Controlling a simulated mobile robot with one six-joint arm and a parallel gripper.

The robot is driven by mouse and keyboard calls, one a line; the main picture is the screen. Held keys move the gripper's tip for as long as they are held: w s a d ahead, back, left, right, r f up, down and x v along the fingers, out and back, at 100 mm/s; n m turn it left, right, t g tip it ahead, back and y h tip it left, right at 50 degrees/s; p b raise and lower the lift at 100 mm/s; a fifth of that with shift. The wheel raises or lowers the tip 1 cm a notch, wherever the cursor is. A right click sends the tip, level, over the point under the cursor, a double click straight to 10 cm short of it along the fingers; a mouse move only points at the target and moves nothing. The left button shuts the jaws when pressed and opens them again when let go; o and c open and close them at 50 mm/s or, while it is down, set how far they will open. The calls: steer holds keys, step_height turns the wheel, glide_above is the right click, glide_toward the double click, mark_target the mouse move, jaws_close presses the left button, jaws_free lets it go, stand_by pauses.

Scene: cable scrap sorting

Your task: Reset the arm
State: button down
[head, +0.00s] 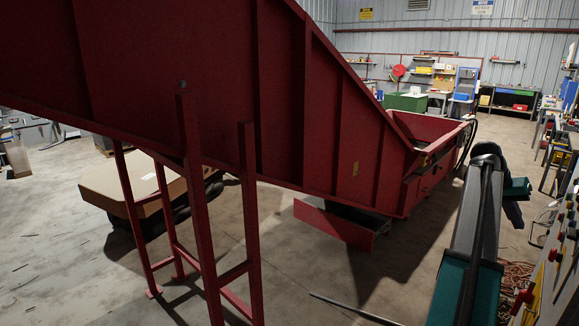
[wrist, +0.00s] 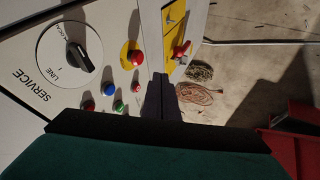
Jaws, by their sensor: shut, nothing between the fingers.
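My gripper (wrist: 161,78) shows in the wrist view as two dark fingers set side by side, shut and empty. It points over the lower right part of a pale control panel (wrist: 30,85). The panel carries a black rotary switch (wrist: 80,57) marked SERVICE, LINE and LOCAL. Red, blue and green buttons sit between the switch and my fingers. Whether the fingers touch the panel cannot be told.
A large red machine (head: 270,110) on red legs fills the head view's left and middle. A cardboard box (head: 110,185) stands behind the legs. Coiled cables (wrist: 200,93) lie on the floor beyond the panel. A red bin (wrist: 290,135) stands at right in the wrist view.

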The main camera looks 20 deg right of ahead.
steer(key=w+a+f+n, duration=0.2)
steer(key=w+a+f, duration=0.4)
steer(key=w+f, duration=0.25)
steer(key=w+a+f+n, duration=0.2)
steer(key=w+a+f, duration=0.4)
steer(key=w+f, duration=0.25)
steer(key=w+a+f+n+y, duration=0.15)
steer(key=w+a+f, duration=0.25)
steer(key=a+f, duration=0.8)
steer(key=w+a+f+n+y, duration=0.1)
steer(key=w+a+f+n, duration=0.2)
steer(key=a+f, duration=0.9)
steer(key=s+a+f+n, duration=0.1)
steer(key=s+a+f, duration=0.2)
steer(key=a+f, duration=0.4)
steer(key=s+a+f+n+g+y, duration=0.15)
steer(key=s+a+f, duration=0.25)
steer(key=a, duration=0.4)
steer(key=s+a+f+n, duration=0.1)
steer(key=s+a+f, duration=0.2)
steer(key=a+f, duration=0.4)
steer(key=s+a+f+n+y, duration=0.1)
steer(key=s+a+f, duration=0.2)
steer(key=s+a, duration=0.5)
steer(key=s+a+f+n+y, duration=0.1)
steer(key=s+a+f+n, duration=0.1)
steer(key=s+a, duration=0.6)
steer(key=s+f, duration=0.1)
steer(key=s, duration=0.2)
steer(key=shift+g, duration=0.35)
